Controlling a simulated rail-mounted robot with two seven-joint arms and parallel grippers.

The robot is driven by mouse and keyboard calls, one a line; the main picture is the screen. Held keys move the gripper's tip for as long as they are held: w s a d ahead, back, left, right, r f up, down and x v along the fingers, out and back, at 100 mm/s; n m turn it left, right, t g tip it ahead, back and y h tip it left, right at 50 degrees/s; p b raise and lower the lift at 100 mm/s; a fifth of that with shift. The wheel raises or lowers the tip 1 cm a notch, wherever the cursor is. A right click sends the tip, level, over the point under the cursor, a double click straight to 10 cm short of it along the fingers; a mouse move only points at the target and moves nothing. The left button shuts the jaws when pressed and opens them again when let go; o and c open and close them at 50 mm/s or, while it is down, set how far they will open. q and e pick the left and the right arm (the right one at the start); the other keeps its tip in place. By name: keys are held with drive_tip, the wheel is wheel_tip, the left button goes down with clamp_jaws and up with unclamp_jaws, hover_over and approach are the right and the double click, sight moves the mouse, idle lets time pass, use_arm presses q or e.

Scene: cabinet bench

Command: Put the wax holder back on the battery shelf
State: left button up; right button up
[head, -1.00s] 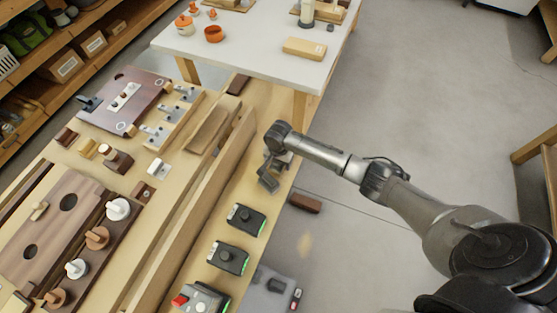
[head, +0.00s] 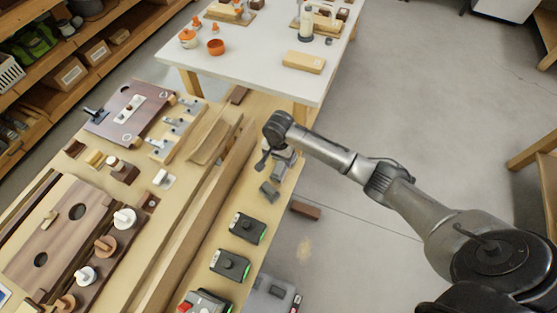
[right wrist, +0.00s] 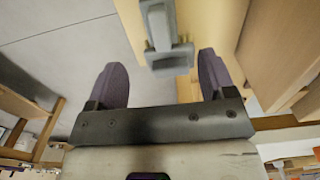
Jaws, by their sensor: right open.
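A grey part with a crossbar (right wrist: 168,58) shows in the right wrist view, ahead of and between my fingers; I cannot tell for certain that it is the wax holder. In the head view, a small grey block (head: 269,191) sits on the light wood battery shelf (head: 252,205), just below my right gripper (head: 277,160). The right gripper is open, and its two dark fingers (right wrist: 163,80) stand apart with a clear gap. In the head view its fingertips are hard to make out against the grey parts. My left gripper is not in view.
Black battery units with green lights (head: 247,227) stand along the shelf nearer me. A raised wooden rail (head: 195,225) runs along its left. A white table (head: 255,65) stands beyond the far end. A brown block (head: 305,210) lies past the shelf's right edge.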

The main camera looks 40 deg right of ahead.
drive_tip(key=shift+r, duration=0.85)
drive_tip(key=s+a+f+n+t+y, duration=0.1)
drive_tip(key=s+a+f+n, duration=0.1)
drive_tip(key=s+a+n, duration=0.35)
drive_tip(key=s+a+f+n+t, duration=0.1)
drive_tip(key=s+a+f+n, duration=0.2)
drive_tip(key=s+a, duration=0.5)
drive_tip(key=s+d+r+n, duration=0.1)
drive_tip(key=s+r+n, duration=0.2)
drive_tip(key=s, duration=0.5)
drive_tip(key=s+d+r+n+t, duration=0.1)
drive_tip(key=s+d+r+n, duration=0.1)
drive_tip(key=s, duration=0.6)
drive_tip(key=shift+s+r+n+t+h, duration=0.3)
drive_tip(key=shift+s+r+n+h, duration=0.1)
drive_tip(key=shift+r+n, duration=0.3)
drive_tip(key=shift+w+a, duration=0.1)
